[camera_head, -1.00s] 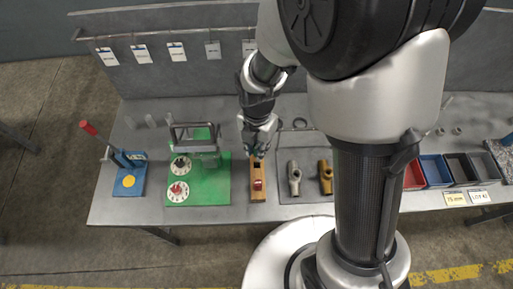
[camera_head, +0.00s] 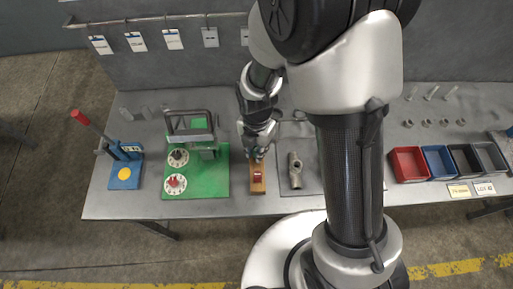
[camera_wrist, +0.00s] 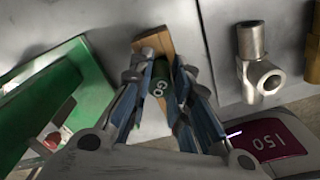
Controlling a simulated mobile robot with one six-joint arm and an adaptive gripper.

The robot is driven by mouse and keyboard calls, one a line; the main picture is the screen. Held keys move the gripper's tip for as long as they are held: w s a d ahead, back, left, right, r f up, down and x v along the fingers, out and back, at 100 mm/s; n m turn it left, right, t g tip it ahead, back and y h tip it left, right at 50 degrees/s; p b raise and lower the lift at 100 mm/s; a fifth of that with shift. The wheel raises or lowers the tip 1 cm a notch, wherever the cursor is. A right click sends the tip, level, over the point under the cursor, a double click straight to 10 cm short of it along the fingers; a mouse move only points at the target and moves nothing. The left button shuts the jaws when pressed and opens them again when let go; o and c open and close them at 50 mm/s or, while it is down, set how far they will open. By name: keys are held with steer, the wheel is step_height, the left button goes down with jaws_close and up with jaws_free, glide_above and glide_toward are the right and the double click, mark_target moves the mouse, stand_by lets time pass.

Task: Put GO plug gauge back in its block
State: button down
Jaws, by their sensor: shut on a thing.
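My gripper (camera_head: 256,152) points down at the far end of the wooden block (camera_head: 257,188) on the bench. In the wrist view, its two blue-padded fingers (camera_wrist: 160,88) are shut on the GO plug gauge (camera_wrist: 158,88), a dark green handle marked "GO". The block (camera_wrist: 153,42) shows beyond and beneath the gauge. The gauge's lower end is hidden, so I cannot tell whether it is in a hole or above it. A red piece (camera_head: 257,175) sits on the near part of the block.
A green fixture plate (camera_head: 212,183) with a handled frame and dials lies left of the block. A blue base with a red lever (camera_head: 124,178) is far left. Bins (camera_head: 410,167) stand far right.

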steer(key=shift+f, duration=0.45)
steer(key=c, duration=1.5)
jaws_free()
steer(key=shift+r, duration=0.1)
step_height(320, 180, up, 13)
steer(key=p, duration=0.5)
step_height(320, 180, up, 8)
steer(key=m+t, duration=0.1)
steer(key=m, duration=0.7)
glide_above(256, 149)
steer(key=s+d, duration=0.2)
steer(key=d, duration=0.2)
steer(key=shift+s+d+r+m+t, duration=0.6)
steer(key=shift+s+d+r+m, duration=0.95)
steer(key=shift+m, duration=1.9)
steer(key=shift+s+d+r+m+t, duration=0.7)
steer(key=shift+s+r+m, duration=1.55)
steer(key=shift+m, duration=1.25)
steer(key=shift+s+d+r+m+t, duration=0.5)
steer(key=shift+s+d+r+m, duration=1.1)
steer(key=shift+m, duration=1.85)
